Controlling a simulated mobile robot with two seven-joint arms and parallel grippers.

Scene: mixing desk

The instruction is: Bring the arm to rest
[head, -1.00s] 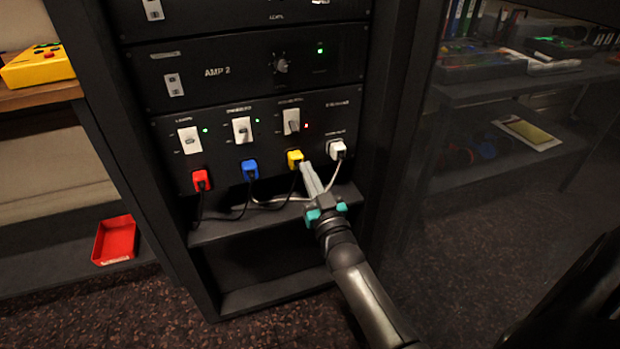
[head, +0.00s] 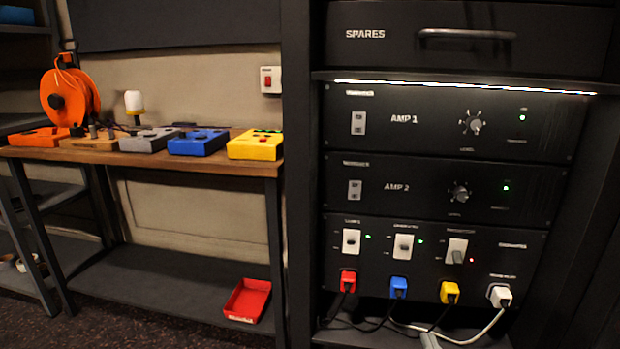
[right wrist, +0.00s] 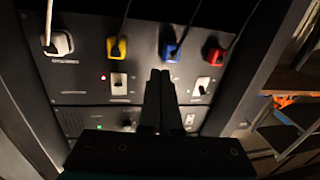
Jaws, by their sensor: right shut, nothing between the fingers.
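My left gripper is in no view. The panel holds a red plug (head: 348,281), a blue plug (head: 399,287), a yellow plug (head: 449,292) and a white plug (head: 499,296). The two left switches have green lights. The switch above the yellow plug (head: 457,250) has a red light.
Cables hang under the plugs near my right gripper. AMP 1 (head: 425,122), AMP 2 (head: 420,188) and a SPARES drawer (head: 390,36) are above. A wooden bench (head: 90,156) with coloured boxes stands left, over a red tray (head: 247,301) on its lower shelf.

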